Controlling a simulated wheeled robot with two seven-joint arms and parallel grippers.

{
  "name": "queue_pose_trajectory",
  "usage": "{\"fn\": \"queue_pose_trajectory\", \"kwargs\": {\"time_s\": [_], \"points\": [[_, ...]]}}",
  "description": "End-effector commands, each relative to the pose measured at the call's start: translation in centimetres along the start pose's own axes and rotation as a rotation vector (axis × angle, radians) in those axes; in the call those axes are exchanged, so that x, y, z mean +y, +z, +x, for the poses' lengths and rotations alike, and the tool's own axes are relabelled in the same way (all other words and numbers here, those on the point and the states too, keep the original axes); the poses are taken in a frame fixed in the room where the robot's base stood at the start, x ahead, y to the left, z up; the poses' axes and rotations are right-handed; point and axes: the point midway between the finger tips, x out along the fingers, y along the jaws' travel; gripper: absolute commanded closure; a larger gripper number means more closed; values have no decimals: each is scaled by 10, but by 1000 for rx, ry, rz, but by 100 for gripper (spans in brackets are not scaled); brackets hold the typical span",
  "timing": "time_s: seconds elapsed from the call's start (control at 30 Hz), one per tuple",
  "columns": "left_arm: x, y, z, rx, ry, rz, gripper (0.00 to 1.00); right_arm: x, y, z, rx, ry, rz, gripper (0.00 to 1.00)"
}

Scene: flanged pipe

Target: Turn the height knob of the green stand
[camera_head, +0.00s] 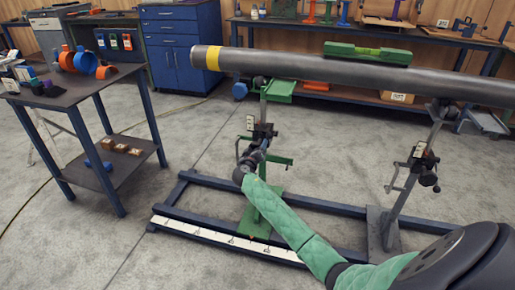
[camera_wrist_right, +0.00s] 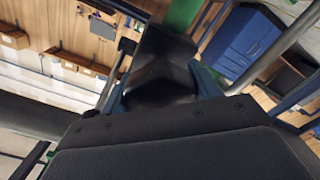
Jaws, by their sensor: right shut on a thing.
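The green stand (camera_head: 254,218) stands on the dark blue floor frame under the left part of the pipe, with its green head (camera_head: 281,91) just below the pipe. My right gripper (camera_head: 262,143), at the end of my green-sleeved arm, is at the stand's dark clamp, partway up its post. In the right wrist view its fingers (camera_wrist_right: 163,88) are shut on a dark knob (camera_wrist_right: 164,72), the height knob. In the head view the knob is mostly hidden by the gripper. My left gripper is not in view.
A long grey pipe (camera_head: 310,70) with a yellow band lies across the green stand and a grey stand (camera_head: 382,232). A green level (camera_head: 368,53) sits on the pipe. A ruler strip (camera_head: 225,240) runs along the frame. A side table (camera_head: 75,92) stands left, with clear floor between.

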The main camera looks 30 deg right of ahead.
Motion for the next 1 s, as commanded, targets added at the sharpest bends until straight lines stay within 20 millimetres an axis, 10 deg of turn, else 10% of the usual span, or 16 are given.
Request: {"fn": "queue_pose_trajectory", "kwargs": {"time_s": [0.43,0.47,0.57,1.0], "points": [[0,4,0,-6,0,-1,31,0,0,0,1,0,-13,61],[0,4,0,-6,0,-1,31,0,0,0,1,0,-12,36],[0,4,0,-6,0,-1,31,0,0,0,1,0,-12,16],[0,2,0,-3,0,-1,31,-1,0,-12,1,-1,-11,16]]}}
